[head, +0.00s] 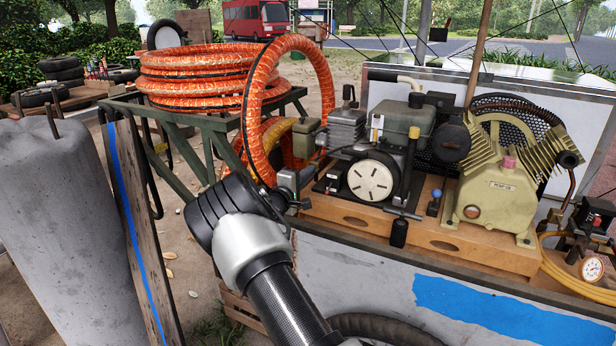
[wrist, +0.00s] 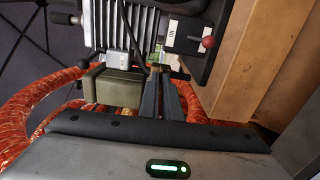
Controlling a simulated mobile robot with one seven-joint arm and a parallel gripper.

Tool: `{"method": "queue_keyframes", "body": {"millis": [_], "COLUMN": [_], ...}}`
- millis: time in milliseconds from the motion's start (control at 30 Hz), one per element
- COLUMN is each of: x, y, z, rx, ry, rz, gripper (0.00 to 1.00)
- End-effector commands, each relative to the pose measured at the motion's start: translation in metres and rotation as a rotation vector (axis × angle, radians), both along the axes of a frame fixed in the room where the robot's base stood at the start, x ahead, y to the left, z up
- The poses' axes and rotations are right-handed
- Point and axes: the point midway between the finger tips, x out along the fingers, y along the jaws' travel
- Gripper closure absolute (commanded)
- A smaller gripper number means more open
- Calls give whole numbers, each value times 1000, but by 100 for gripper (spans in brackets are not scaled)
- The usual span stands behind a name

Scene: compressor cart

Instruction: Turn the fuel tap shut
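My gripper (wrist: 160,72) is at the left end of the small engine (head: 372,140). In the wrist view its two dark fingers lie close together, side by side, and look shut. Their tips point at a small greenish part (wrist: 157,52) on the engine, and whether they touch it or pinch something thin is hidden. A lever with a red ball (wrist: 208,42) stands beside an "ON" label (wrist: 171,30), right of the fingertips and apart from them. I cannot tell for sure which part is the fuel tap. In the head view my gripper (head: 298,192) is small and partly hidden.
An olive box (wrist: 115,88) sits close left of my fingers. Orange hose (wrist: 40,105) loops behind; its coil (head: 195,75) rests on a green rack. The wooden base (head: 420,225) carries the engine and the compressor pump (head: 495,190).

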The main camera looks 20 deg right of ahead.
Motion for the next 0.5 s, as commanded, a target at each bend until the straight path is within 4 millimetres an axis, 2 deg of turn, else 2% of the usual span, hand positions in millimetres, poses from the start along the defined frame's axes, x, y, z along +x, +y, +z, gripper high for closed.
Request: {"method": "queue_keyframes", "body": {"millis": [500], "x": [0], "y": [1], "z": [-1], "rx": [29], "ry": [-26], "rz": [1], "gripper": [100]}}
